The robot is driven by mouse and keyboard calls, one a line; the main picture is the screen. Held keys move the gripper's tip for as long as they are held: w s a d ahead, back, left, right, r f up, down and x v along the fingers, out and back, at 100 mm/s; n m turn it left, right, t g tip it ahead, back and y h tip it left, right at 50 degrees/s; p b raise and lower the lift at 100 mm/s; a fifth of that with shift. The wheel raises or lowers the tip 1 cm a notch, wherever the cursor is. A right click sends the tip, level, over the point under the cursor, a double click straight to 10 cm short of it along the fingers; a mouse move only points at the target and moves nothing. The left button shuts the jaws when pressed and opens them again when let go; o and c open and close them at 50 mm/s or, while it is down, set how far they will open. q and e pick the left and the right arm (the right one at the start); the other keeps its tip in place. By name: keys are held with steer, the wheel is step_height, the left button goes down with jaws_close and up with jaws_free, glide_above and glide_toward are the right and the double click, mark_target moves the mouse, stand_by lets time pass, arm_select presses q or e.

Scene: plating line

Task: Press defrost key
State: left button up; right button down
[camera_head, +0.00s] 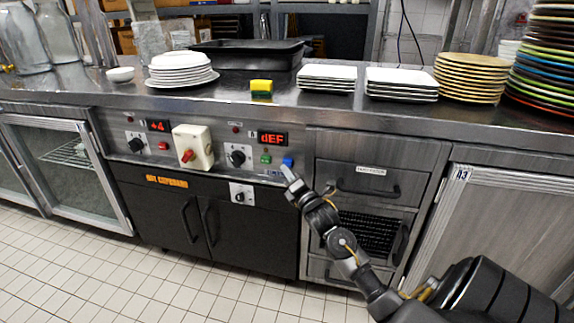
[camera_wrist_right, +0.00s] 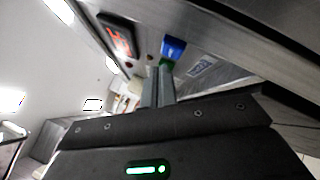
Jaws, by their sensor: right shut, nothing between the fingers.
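The control panel has a blue key (camera_head: 288,161), just below and right of a red display (camera_head: 272,138) that reads "dEF". A green key (camera_head: 265,159) is to its left. I cannot read the key labels well enough to tell which is marked defrost. My right gripper (camera_head: 287,172) is shut and empty, with its fingertips at the panel just below the blue key. In the right wrist view the closed fingers (camera_wrist_right: 160,75) point toward the blue key (camera_wrist_right: 173,47), but contact cannot be told. My left gripper is not in view.
A black knob (camera_head: 238,158) and a cream switch box with a red handle (camera_head: 193,147) are left of the keys. The counter above holds a yellow-green sponge (camera_head: 261,88), a black tray (camera_head: 247,54) and plate stacks. A drawer handle (camera_head: 368,190) juts out right of my gripper.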

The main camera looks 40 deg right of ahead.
steer(key=s+a+p, duration=0.1)
steer(key=a, duration=0.1)
steer(key=s+a+p, duration=0.1)
steer(key=a, duration=0.1)
steer(key=shift+s, duration=0.4)
stand_by(0.6)
